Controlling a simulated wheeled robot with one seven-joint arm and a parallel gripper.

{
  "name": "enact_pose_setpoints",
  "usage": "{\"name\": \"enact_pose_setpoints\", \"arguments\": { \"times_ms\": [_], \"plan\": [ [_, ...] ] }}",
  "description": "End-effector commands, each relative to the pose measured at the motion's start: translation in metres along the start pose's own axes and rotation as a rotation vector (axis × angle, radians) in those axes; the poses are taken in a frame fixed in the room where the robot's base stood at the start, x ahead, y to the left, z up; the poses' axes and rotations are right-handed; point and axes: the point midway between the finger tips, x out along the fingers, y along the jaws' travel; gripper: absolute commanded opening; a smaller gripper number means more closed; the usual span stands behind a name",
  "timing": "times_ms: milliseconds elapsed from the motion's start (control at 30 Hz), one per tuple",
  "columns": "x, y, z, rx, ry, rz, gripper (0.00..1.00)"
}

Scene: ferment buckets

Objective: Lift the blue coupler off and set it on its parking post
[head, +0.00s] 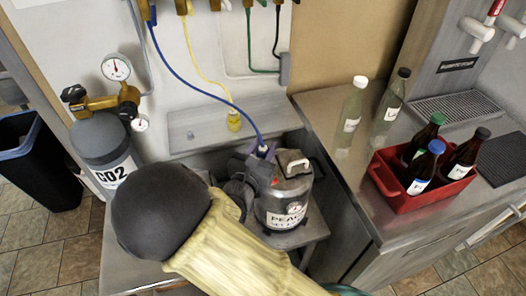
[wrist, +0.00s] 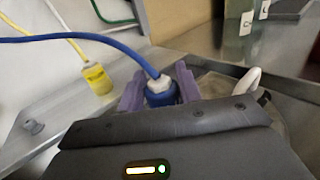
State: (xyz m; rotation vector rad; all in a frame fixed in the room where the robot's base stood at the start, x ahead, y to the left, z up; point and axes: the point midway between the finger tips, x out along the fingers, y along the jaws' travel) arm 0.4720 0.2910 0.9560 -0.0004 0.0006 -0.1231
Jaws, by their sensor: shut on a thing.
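The blue coupler (wrist: 161,93) has a whitish top and a blue hose. It sits between the two purple fingers of my gripper (wrist: 160,92), which is shut on it. In the head view my gripper (head: 262,160) is at the back left of the steel keg (head: 288,205), and the coupler's whitish top (head: 263,148) shows there. The coupler's lower end is hidden, so I cannot tell whether it touches the keg. A bare grey post (head: 190,134) stands on the shelf at the left; it also shows in the wrist view (wrist: 33,126).
A yellow coupler (head: 233,120) stands on the same shelf (head: 215,138), right of the bare post. The blue hose (head: 185,78) runs up to the wall. A CO2 cylinder (head: 103,145) is at left. A red crate (head: 405,185) of bottles is on the right counter.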

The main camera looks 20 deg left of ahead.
Motion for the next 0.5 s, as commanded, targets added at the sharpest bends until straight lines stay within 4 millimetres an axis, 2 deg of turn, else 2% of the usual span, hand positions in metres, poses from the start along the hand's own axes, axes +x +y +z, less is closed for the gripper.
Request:
{"name": "enact_pose_setpoints", "arguments": {
  "times_ms": [167,500],
  "plan": [
    [0.000,0.000,0.014,0.004,-0.001,0.000,0.07],
    [0.000,0.000,0.073,0.007,-0.001,0.000,0.07]
  ]
}}
